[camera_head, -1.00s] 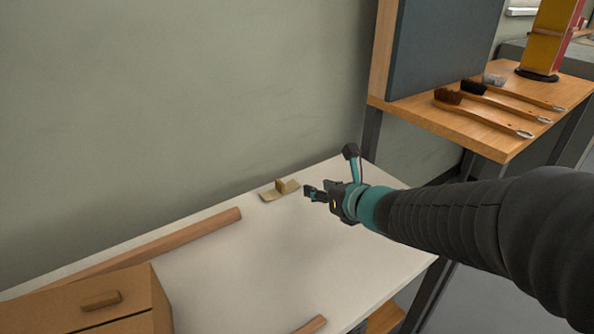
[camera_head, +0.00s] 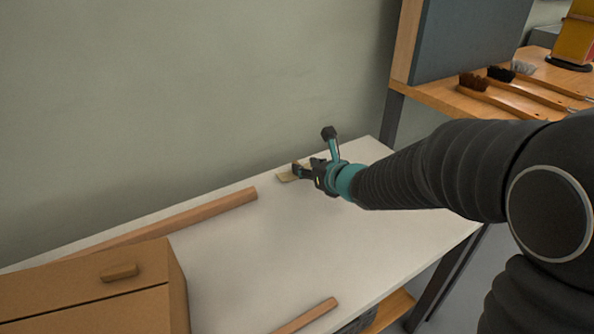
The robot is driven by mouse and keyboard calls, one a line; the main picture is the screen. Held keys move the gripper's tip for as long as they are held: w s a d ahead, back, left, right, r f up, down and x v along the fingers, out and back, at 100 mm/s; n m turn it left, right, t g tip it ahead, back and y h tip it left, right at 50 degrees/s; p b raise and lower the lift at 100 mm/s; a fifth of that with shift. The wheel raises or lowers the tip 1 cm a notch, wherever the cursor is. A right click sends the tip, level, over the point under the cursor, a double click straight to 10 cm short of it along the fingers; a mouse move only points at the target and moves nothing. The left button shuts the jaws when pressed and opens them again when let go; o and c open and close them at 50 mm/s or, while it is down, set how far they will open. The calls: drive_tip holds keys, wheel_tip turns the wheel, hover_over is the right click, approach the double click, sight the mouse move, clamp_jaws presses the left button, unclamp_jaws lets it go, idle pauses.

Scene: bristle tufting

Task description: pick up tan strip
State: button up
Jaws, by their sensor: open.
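The tan strip (camera_head: 286,178) lies on the white table near its back edge, by the wall. Only its left part shows; my gripper hides the rest. My gripper (camera_head: 297,172) is open and reaches in from the right, right at the strip. I cannot tell whether the fingers touch it or stand around its raised part.
A long wooden bar (camera_head: 205,213) lies along the back of the white table (camera_head: 370,230). A wooden drawer box (camera_head: 90,290) stands at the front left, and a shorter wooden piece (camera_head: 308,316) lies near the front edge. Several brushes (camera_head: 510,95) lie on a wooden shelf at the right. The table's middle is clear.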

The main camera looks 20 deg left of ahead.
drive_tip(key=shift+s+f+p+x, duration=0.15)
drive_tip(key=shift+p+x, duration=0.05)
drive_tip(key=shift+x, duration=0.95)
drive_tip(key=shift+s+f+p+x, duration=0.1)
drive_tip(key=shift+f+p+x, duration=0.05)
drive_tip(key=shift+x, duration=0.95)
drive_tip(key=shift+c, duration=0.3)
clamp_jaws()
